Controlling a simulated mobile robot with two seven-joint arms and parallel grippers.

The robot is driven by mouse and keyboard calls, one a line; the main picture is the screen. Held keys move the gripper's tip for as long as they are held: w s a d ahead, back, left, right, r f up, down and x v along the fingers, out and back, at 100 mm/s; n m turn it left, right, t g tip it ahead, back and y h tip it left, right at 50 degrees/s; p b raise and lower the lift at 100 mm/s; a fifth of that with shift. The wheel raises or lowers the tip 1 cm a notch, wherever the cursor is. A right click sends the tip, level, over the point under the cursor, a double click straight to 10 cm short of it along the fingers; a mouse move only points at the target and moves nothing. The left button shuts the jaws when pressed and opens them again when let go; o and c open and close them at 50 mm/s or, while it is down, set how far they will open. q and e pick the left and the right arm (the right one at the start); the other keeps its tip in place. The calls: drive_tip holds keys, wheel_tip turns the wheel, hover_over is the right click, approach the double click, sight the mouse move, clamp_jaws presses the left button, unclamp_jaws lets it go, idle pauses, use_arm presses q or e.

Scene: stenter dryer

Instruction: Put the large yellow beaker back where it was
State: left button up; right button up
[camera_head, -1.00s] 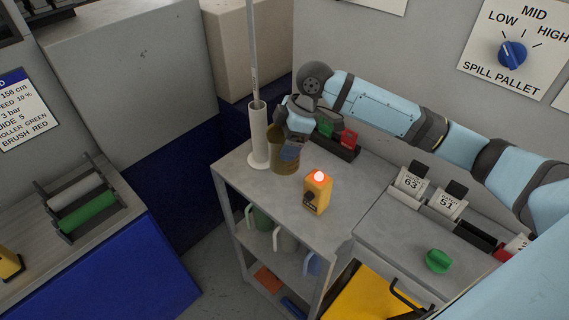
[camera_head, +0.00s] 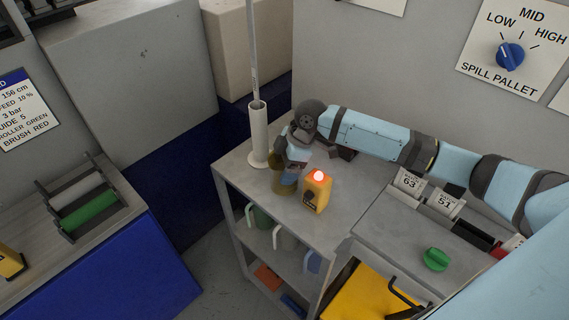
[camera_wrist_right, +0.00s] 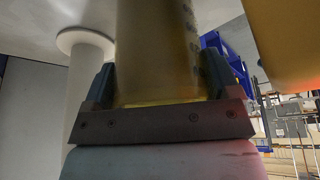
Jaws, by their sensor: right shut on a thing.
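The large yellow beaker (camera_head: 278,184) is a see-through amber vessel at the left part of the grey trolley top (camera_head: 338,218). It stands roughly upright between the white tube and the orange lamp box. My right gripper (camera_head: 290,178) is shut on it from behind and hides part of it. In the right wrist view the beaker (camera_wrist_right: 157,50) fills the space between the two fingers (camera_wrist_right: 157,85). I cannot tell whether its base touches the trolley top. My left gripper is not in view.
The white tube (camera_head: 259,134) with a tall rod stands close behind left of the beaker. The orange box with a lit red lamp (camera_head: 317,190) stands close to its right. Mugs (camera_head: 284,239) sit on the shelf below. The front of the trolley top is clear.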

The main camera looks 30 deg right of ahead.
drive_tip(key=o, duration=1.1)
drive_tip(key=shift+c, duration=0.2)
drive_tip(key=b+v, duration=0.1)
drive_tip(key=v, duration=1.1)
